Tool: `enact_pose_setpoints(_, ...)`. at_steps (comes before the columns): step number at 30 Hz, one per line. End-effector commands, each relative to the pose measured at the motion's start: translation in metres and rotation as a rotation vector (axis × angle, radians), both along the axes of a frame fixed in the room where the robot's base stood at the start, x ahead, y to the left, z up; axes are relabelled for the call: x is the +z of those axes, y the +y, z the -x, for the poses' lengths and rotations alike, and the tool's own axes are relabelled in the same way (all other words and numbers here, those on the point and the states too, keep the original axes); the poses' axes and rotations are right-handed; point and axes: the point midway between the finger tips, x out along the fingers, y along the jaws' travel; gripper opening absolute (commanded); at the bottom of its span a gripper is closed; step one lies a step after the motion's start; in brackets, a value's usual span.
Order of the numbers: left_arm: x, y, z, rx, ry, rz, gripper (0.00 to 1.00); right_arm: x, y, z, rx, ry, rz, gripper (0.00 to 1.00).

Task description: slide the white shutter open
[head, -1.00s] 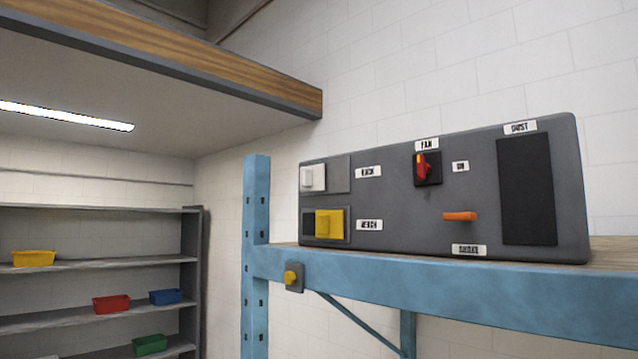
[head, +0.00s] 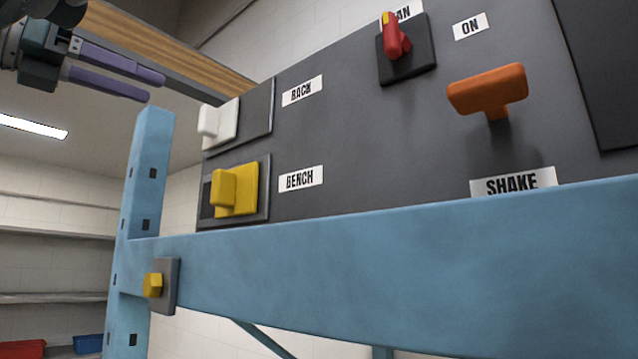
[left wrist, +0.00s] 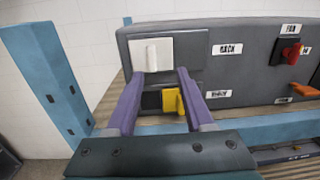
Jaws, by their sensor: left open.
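The white shutter (head: 219,125) has a raised white grip and sits at the left end of its grey track, beside the BACK label (head: 302,90). It also shows in the left wrist view (left wrist: 165,54). My left gripper (head: 158,88) is open and empty at the upper left of the head view, above and left of the shutter. In the left wrist view its two purple fingers (left wrist: 158,84) point toward the panel, with the white shutter beyond and between their tips. I see no contact. My right gripper is not in view.
Below is a yellow shutter (head: 236,190) labelled BENCH. The grey panel (head: 370,130) also carries a red FAN knob (head: 396,42) and an orange SHAKE handle (head: 488,90).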

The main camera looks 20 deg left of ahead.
Motion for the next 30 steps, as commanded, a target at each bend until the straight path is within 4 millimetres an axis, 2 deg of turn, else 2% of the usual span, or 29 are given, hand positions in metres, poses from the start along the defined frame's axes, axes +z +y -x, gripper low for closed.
enact_pose_setpoints(2,0.0,0.013,0.006,0.039,0.013,-0.029,0.53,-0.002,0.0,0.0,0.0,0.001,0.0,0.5)
enact_pose_setpoints(5,0.002,0.014,0.0,0.05,0.023,-0.039,0.53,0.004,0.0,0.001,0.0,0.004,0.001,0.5)
enact_pose_setpoints(18,0.005,-0.017,-0.071,0.043,0.024,-0.034,0.53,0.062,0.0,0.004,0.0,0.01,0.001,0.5)
enact_pose_setpoints(24,0.001,-0.022,-0.084,0.044,0.022,-0.036,0.53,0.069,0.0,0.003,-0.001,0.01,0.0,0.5)
enact_pose_setpoints(30,-0.001,-0.023,-0.085,0.045,0.021,-0.036,0.53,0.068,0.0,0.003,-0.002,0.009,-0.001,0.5)
